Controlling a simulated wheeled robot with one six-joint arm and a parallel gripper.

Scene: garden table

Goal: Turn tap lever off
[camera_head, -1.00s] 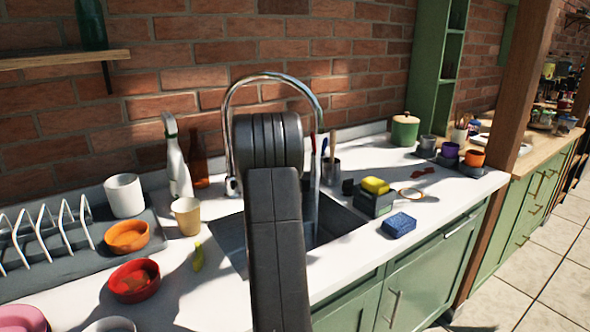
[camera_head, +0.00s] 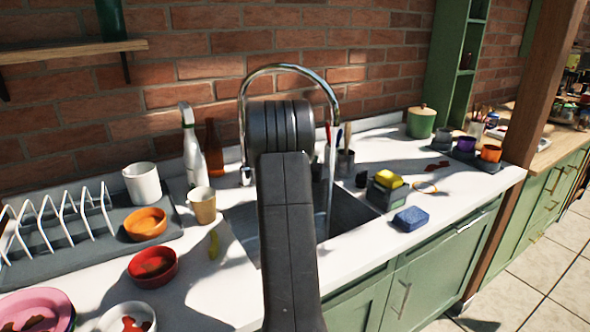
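The chrome tap (camera_head: 291,68) arches over the sink (camera_head: 347,212) in the middle of the counter. A stream of water (camera_head: 331,185) seems to run from its spout into the basin. A small chrome part at the tap's base (camera_head: 246,175) shows just left of my arm; it may be the lever, but I cannot tell its position. My dark arm stands in front of the tap and hides much of it and part of the sink. My gripper is hidden behind or beyond my arm, so its fingers do not show.
A white bottle (camera_head: 193,150), a brown bottle (camera_head: 214,152) and a tan cup (camera_head: 202,205) stand left of the tap. A cup with utensils (camera_head: 345,161), a yellow sponge (camera_head: 388,179) and a blue sponge (camera_head: 411,219) are on the right. A dish rack (camera_head: 60,235) is at far left.

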